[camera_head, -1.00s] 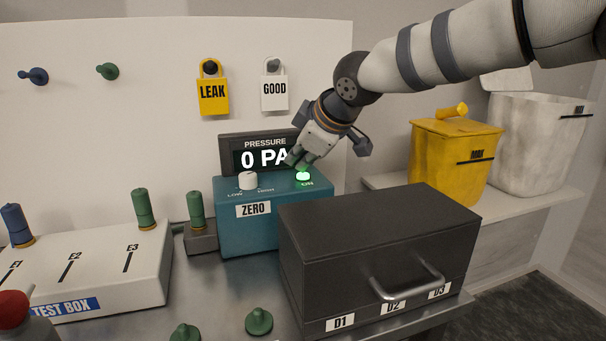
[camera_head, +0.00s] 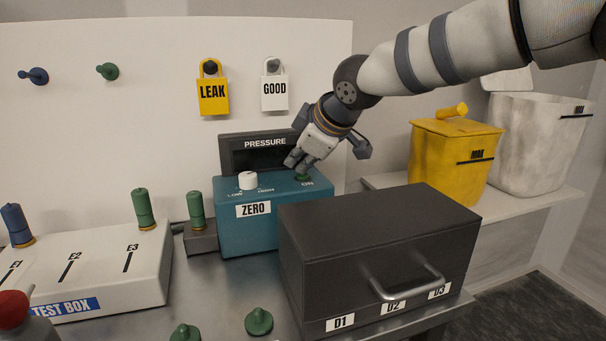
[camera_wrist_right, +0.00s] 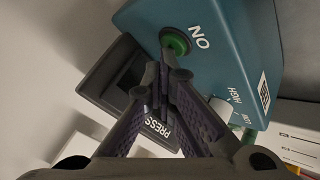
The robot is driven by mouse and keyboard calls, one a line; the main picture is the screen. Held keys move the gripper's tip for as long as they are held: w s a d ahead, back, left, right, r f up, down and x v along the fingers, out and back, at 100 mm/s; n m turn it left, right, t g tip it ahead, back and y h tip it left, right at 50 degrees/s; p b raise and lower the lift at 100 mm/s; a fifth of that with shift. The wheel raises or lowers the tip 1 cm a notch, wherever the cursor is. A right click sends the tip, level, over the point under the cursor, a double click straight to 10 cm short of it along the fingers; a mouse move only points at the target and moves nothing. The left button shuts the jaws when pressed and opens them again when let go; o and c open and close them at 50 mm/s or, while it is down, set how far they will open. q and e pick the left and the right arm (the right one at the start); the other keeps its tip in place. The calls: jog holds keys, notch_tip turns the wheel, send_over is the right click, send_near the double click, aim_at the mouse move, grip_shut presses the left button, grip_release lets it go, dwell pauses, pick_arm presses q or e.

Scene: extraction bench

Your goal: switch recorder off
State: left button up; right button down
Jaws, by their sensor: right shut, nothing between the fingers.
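The recorder is a teal box (camera_head: 262,228) with a ZERO label, a white knob (camera_head: 248,180) between LOW and HIGH, and a green ON button (camera_head: 303,178). Its PRESSURE display (camera_head: 250,158) is dark. My right gripper (camera_head: 296,165) is shut and empty, its fingertips just above and beside the button. In the right wrist view the closed fingertips (camera_wrist_right: 172,68) are close to the green button (camera_wrist_right: 175,41), which is unlit; I cannot tell whether they touch. The teal box (camera_wrist_right: 225,50) also shows there. My left gripper is not in view.
A dark drawer box (camera_head: 375,240) stands right of and in front of the recorder. A white test box (camera_head: 110,265) is at left. LEAK (camera_head: 213,97) and GOOD (camera_head: 275,95) tags hang behind. Yellow (camera_head: 450,165) and white bins stand at right.

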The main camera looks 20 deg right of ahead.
aim_at(300, 176)
jog(key=shift+r, duration=0.75)
jog(key=shift+r, duration=2.5)
